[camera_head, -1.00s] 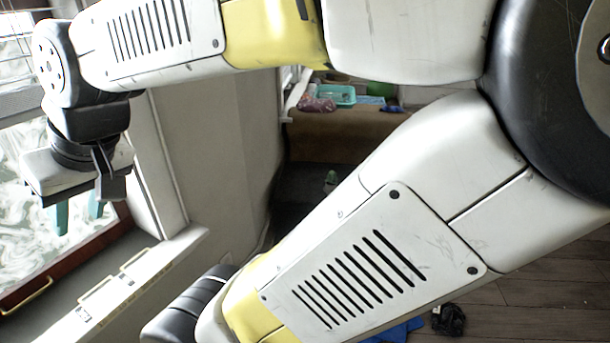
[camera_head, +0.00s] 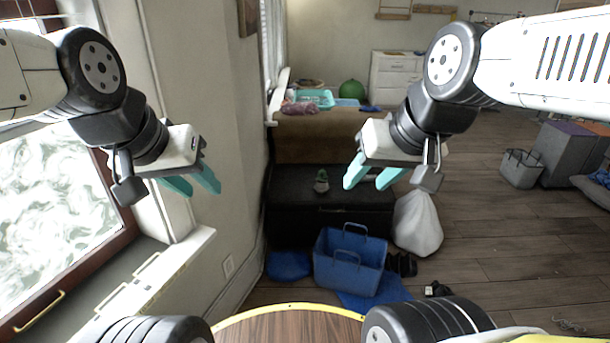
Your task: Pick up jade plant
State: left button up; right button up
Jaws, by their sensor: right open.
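My right gripper (camera_head: 364,187) is open and empty, in the air to the right of the plant in the picture. Neither gripper touches the plant.
A blue basket (camera_head: 350,272) and a white bag (camera_head: 418,225) stand by the chest. A brown sofa-like block (camera_head: 318,140) with a teal tray (camera_head: 318,97) is behind it. A window and sill (camera_head: 150,285) are at left. The floor at right (camera_head: 500,235) is mostly clear.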

aim_at(322, 186)
jog(key=z, duration=0.3)
jog(key=i+z, duration=0.2)
jog(key=i, duration=0.25)
jog(key=i+j+z, duration=0.15)
jog(key=i, duration=0.3)
jog(key=i+j+z, duration=0.2)
jog(key=i, duration=0.25)
jog(key=i+j+z, duration=0.15)
jog(key=i, duration=0.6)
